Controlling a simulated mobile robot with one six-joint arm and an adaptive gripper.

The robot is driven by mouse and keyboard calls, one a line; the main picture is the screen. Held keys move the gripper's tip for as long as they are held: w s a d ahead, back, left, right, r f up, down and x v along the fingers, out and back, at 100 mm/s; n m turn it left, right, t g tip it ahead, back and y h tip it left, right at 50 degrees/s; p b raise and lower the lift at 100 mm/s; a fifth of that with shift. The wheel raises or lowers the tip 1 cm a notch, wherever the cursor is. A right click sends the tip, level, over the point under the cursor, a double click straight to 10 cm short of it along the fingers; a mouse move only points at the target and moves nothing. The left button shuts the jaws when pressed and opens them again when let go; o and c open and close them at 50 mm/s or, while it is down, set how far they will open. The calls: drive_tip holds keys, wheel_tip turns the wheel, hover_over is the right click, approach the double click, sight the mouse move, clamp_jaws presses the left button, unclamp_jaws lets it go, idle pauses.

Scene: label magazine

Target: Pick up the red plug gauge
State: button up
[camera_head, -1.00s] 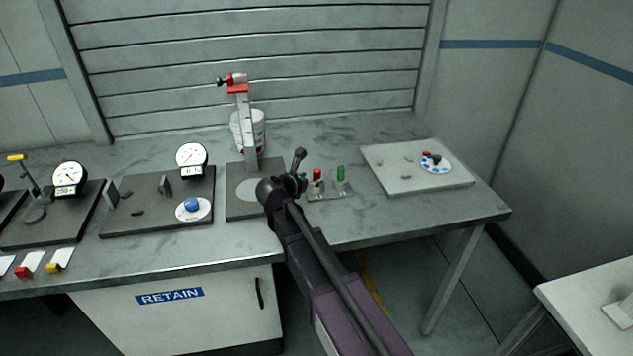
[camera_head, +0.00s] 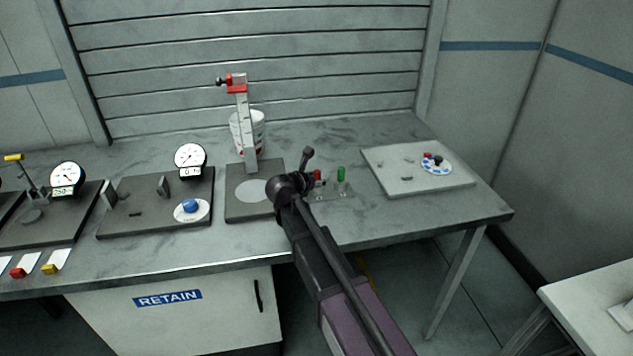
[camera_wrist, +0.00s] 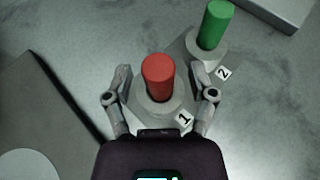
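The red plug gauge (camera_wrist: 158,76) stands upright in a grey round holder marked 1 (camera_wrist: 184,118) in the wrist view. In the head view the red gauge (camera_head: 318,176) is partly hidden behind my arm. My gripper (camera_wrist: 162,84) is open, with one finger on each side of the red gauge and its holder. I see gaps between the fingers and the red gauge. In the head view my gripper (camera_head: 305,178) is above the holder plate, its fingers mostly hidden by the wrist.
A green plug gauge (camera_wrist: 215,25) stands in the neighbouring holder marked 2, to the upper right. A dark plate (camera_wrist: 35,100) lies to the left. A height gauge (camera_head: 244,125) stands behind left. A pale board (camera_head: 400,180) lies to the right on the bench.

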sight(317, 171)
clamp_jaws()
drive_tip(key=shift+r, duration=0.25)
wheel_tip(317, 171, up, 10)
drive_tip(key=p, duration=1)
drive_tip(key=shift+f, duration=0.2)
idle(0.4)
